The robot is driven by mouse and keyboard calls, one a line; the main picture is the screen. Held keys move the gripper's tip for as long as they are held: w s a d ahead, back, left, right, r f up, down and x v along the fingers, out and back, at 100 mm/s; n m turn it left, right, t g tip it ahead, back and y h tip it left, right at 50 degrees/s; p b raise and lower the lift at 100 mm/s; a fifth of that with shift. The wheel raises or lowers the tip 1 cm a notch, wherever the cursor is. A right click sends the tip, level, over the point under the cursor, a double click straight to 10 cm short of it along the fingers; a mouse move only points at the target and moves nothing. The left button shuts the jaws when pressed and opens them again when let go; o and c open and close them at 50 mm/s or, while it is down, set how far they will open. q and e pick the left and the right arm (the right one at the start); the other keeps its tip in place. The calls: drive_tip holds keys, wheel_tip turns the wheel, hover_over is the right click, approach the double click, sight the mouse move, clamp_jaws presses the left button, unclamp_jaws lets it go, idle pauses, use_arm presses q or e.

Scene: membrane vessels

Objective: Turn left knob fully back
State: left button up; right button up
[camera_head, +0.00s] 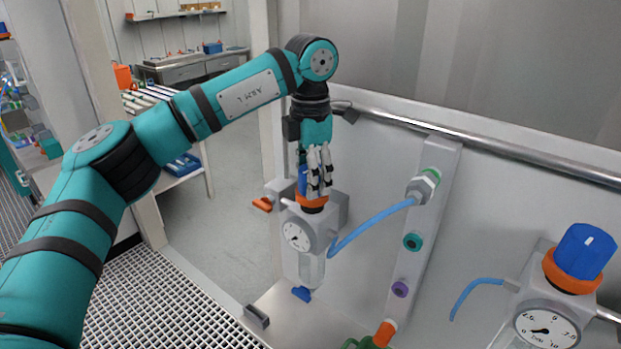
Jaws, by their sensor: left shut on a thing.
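The left knob (302,181) is blue and sits above an orange collar (312,203) on the left regulator. A round white gauge (297,236) faces forward below it. My left gripper (318,185) points down from above and is shut on the knob, its fingers hiding much of it. The right regulator has a blue knob (584,250) with a white mark line, an orange collar and a gauge (547,328). My right gripper is not in view.
A blue hose (372,226) runs from the left regulator to a fitting on an upright panel (424,215) with green and purple ports. A metal rail (480,142) crosses behind. An orange-handled lever (263,204) juts out left of the regulator.

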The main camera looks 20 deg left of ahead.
use_arm(q)
drive_tip(key=shift+n, duration=0.6)
drive_tip(key=o, duration=1.2)
drive_tip(key=shift+c, duration=0.2)
wheel_tip(320, 180, up, 12)
